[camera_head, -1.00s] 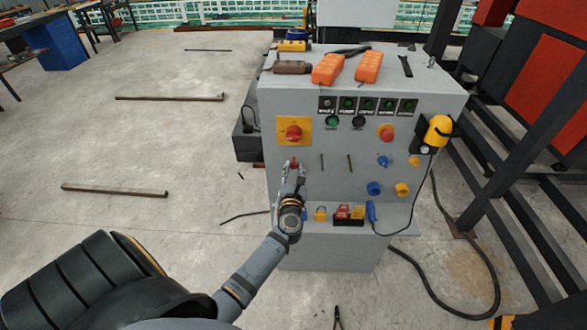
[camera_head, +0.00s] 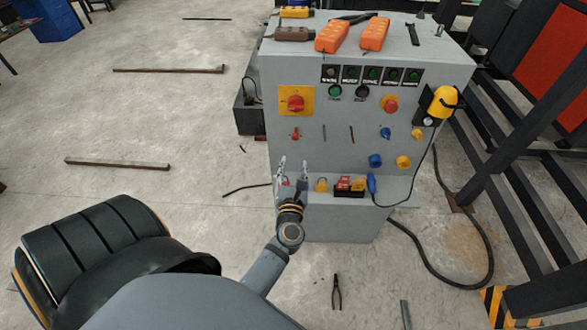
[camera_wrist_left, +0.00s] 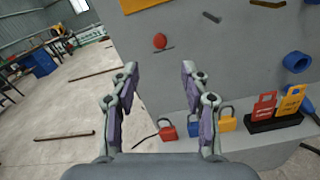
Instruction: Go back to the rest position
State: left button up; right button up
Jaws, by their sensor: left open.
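My left gripper (camera_head: 293,168) is open and empty in front of the grey control cabinet (camera_head: 330,220), just above the left part of its ledge. In the left wrist view its two fingers (camera_wrist_left: 160,80) stand wide apart with nothing between them. A small red knob (camera_head: 295,134) sits on the cabinet face above the gripper, and it also shows in the left wrist view (camera_wrist_left: 160,41). A red padlock (camera_wrist_left: 168,129) stands on the ledge beyond the fingers. My right gripper is not in view.
Orange pendants (camera_head: 333,35) lie on the cabinet top. Pliers (camera_head: 337,291) and a black cable (camera_head: 450,280) lie on the floor. Open floor is at left.

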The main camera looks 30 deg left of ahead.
pick_arm(q)
jog(key=shift+s+d, duration=0.2)
jog(key=shift+s, duration=0.15)
jog(key=s+d+f+m+g+h, duration=0.1)
jog(key=s+d+f+m+h, duration=0.15)
jog(key=f+m, duration=0.65)
jog(key=s+d+f+m+g+h, duration=0.1)
jog(key=s+d+f+m+h, duration=0.15)
jog(key=f+m, duration=0.55)
jog(key=s+d+f+m+g+h, duration=0.2)
jog(key=d+f+m+h, duration=0.3)
jog(key=f, duration=0.7)
jog(key=s+a+f+m+g, duration=0.3)
jog(key=s+f+m, duration=0.3)
jog(key=s, duration=0.4)
jog(key=s+a+f+m+g, duration=0.2)
jog(key=s+f+m, duration=0.4)
jog(key=s, duration=0.4)
jog(key=s+a+f+m+g+y, duration=0.1)
jog(key=s+a+f+m+g, duration=0.2)
jog(key=s, duration=0.7)
notch_tip(320, 180, down, 4)
jog(key=m+g, duration=0.2)
jog(key=shift+s+a+m, duration=0.15)
jog(key=shift+a+m, duration=0.2)
jog(key=shift+m, duration=0.05)
